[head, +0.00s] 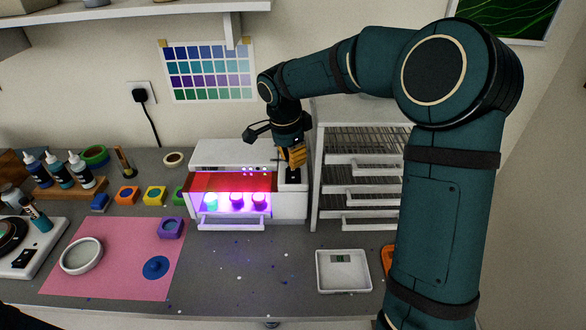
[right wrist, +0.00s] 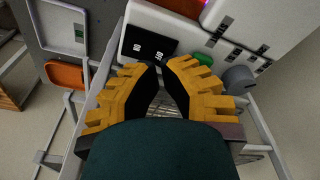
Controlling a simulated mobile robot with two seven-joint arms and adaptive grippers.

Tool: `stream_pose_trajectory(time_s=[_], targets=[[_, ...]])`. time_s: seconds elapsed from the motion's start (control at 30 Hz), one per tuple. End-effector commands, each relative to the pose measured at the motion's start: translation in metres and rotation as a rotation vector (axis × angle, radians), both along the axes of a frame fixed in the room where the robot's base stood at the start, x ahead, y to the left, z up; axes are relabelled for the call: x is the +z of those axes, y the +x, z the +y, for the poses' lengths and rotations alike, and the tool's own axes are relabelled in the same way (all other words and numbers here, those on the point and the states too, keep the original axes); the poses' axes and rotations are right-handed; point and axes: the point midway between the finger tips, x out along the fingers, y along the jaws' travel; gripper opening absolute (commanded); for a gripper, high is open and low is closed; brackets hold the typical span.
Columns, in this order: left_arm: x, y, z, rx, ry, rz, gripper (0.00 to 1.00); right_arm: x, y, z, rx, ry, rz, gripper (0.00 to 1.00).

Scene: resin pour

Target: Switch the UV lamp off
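The UV lamp (head: 290,207) is a white box on the bench with a red-orange window at the front. Purple light glows inside over several small cups, so the lamp is on. A dark control panel sits on its right part; in the right wrist view this black panel (right wrist: 150,35) carries two small white marks. My right gripper (head: 293,168) is over that panel, its yellow-and-black fingers pointing down. In the right wrist view its fingertips (right wrist: 161,66) are together, empty, close to the panel; I cannot tell if they touch. My left gripper is not in view.
A white wire rack (head: 316,190) with drawers stands close on the right of the lamp. A scale (head: 343,271) lies in front. A pink mat (head: 110,270), small coloured molds and bottles (head: 78,170) fill the left. The bench middle is mostly free.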

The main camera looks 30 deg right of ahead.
Motion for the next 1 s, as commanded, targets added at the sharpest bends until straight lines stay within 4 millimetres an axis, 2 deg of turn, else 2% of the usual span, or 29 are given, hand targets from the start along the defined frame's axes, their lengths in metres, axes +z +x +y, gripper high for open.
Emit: stream_pose_trajectory(time_s=[0.53,1.0], targets=[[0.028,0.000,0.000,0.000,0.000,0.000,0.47,0.042,0.000,0.000,-0.001,-0.001,-0.002,0.00],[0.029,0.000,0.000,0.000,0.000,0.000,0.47,0.044,0.000,0.000,-0.001,-0.001,-0.001,0.00]])
